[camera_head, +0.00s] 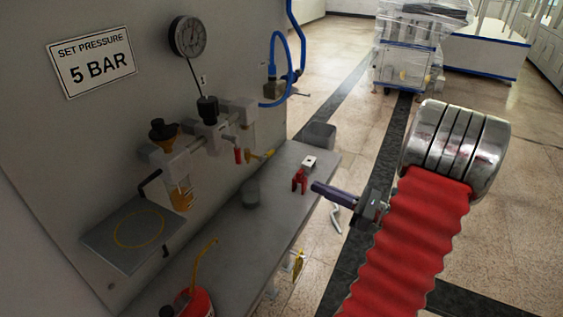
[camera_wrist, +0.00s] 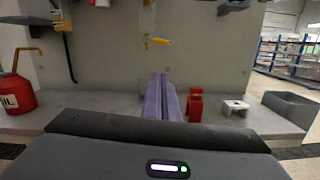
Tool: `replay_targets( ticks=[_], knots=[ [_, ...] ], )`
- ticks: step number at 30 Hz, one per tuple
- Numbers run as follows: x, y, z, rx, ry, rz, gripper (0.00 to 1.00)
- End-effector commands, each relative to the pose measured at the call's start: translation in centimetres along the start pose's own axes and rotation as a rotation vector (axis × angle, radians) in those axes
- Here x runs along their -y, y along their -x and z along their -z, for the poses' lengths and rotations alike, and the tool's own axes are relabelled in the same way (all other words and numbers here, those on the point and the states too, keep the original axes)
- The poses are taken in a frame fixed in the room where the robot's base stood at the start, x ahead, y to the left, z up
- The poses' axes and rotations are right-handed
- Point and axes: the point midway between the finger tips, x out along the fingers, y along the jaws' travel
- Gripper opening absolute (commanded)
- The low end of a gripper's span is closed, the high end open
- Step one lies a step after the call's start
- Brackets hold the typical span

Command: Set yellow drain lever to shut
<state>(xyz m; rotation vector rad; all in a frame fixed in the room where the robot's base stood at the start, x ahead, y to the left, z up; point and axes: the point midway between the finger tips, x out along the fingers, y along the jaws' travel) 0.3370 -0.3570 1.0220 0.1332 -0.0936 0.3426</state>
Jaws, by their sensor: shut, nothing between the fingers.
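The yellow drain lever (camera_head: 263,155) sticks out to the right, roughly level, from the low right end of the pipework on the grey panel. It also shows in the wrist view, pointing right near the top centre (camera_wrist: 161,41). A red handle (camera_head: 238,155) is just left of it. My gripper (camera_head: 316,188) has purple fingers, shut together and empty. It is over the right edge of the shelf, to the right of and below the lever in the head view, apart from it. In the wrist view the fingers (camera_wrist: 161,78) point toward the panel, below the lever.
A grey shelf (camera_head: 222,222) holds a red clamp (camera_head: 299,181), a white block (camera_head: 309,163), a grey bin (camera_head: 319,135) and a red oil can (camera_head: 194,303).

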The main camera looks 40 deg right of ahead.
Motion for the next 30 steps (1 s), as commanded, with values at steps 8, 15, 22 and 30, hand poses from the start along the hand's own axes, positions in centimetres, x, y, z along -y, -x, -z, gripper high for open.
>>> replay_targets(
  ticks=[8, 15, 22, 30],
  knots=[
    [0.0, 0.2, -0.1, -0.001, 0.002, 0.005, 0.00],
    [0.0, -1.0, 0.0, -0.002, 0.003, 0.003, 0.00],
    [0.0, -3.9, -0.1, -0.002, 0.003, 0.002, 0.00],
    [0.0, -7.5, 0.0, -0.003, 0.002, 0.003, 0.00]
  ],
)
